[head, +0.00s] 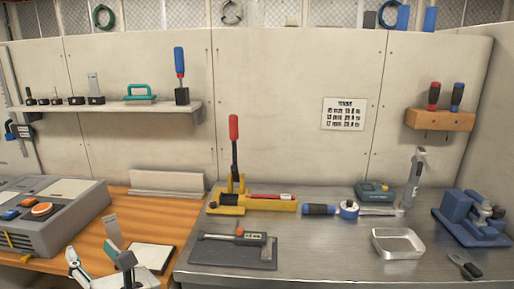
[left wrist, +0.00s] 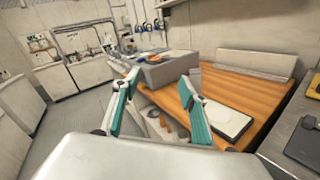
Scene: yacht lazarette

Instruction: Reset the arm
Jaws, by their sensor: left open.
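My left gripper (head: 98,256) is in the lower left of the head view, in front of the wooden bench top (head: 118,204). Its jaws are apart and nothing shows between them. In the left wrist view the two teal-padded fingers (left wrist: 160,98) stand wide apart, with the wooden bench edge and the space below it behind them. A white pad with a dark border (head: 153,257) lies on the wood just right of the gripper in the head view. My right gripper is in neither view.
A grey case with an orange knob (head: 50,218) stands at left on the wood. The metal bench (head: 320,255) holds a yellow lever press (head: 238,200), a torque wrench (head: 347,209), a metal tray (head: 397,243) and a blue vise (head: 470,215). A shelf (head: 110,107) hangs above.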

